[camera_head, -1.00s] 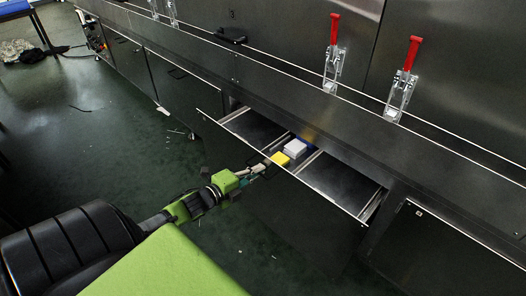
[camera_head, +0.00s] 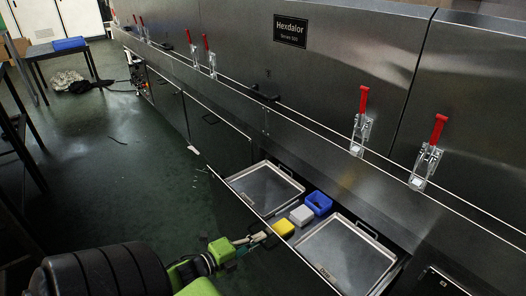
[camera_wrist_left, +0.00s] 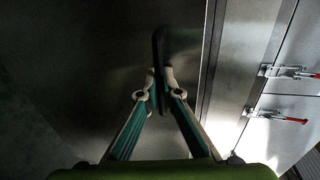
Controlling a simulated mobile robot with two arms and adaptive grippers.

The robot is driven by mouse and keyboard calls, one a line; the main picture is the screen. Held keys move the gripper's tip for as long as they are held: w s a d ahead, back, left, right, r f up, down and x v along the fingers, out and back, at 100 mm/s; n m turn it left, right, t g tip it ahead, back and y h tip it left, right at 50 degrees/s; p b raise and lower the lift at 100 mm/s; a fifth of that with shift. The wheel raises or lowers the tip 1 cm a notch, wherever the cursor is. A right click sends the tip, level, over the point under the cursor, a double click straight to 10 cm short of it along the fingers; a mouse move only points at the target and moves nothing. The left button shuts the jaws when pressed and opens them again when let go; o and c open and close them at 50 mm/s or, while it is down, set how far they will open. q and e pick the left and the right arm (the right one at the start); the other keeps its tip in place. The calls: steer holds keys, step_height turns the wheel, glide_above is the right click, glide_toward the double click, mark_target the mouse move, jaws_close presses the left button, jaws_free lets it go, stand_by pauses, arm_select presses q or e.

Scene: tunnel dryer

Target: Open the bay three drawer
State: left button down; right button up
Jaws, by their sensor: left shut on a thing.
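The open drawer (camera_head: 228,192) stands pulled out from the long steel machine. Inside it lie two flat metal trays (camera_head: 345,252) with a yellow box (camera_head: 283,228), a grey-white box (camera_head: 301,214) and a blue bin (camera_head: 318,203) between them. My left gripper (camera_head: 268,236) is at the outside of the drawer's front. In the left wrist view my left gripper (camera_wrist_left: 159,78) is shut on the dark bar handle (camera_wrist_left: 158,48) of the drawer front. In the head view the handle is hidden. I cannot read a bay number. My right gripper is not in view.
Closed fronts flank the drawer, one at the left (camera_head: 215,138) and one at the lower right (camera_head: 440,284). Clamps with red levers (camera_head: 362,122) line the machine above. A table (camera_head: 62,50) stands at the far left. The dark green floor left of the drawer is mostly clear.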

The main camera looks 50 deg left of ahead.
arm_select(q)
steer(key=shift+s+f, duration=0.1)
steer(key=shift+s, duration=0.2)
steer(key=c, duration=2.5)
jaws_free()
steer(key=shift+c, duration=0.2)
steer(key=d+v, duration=0.1)
steer(key=v, duration=1.1)
steer(key=shift+a, duration=0.4)
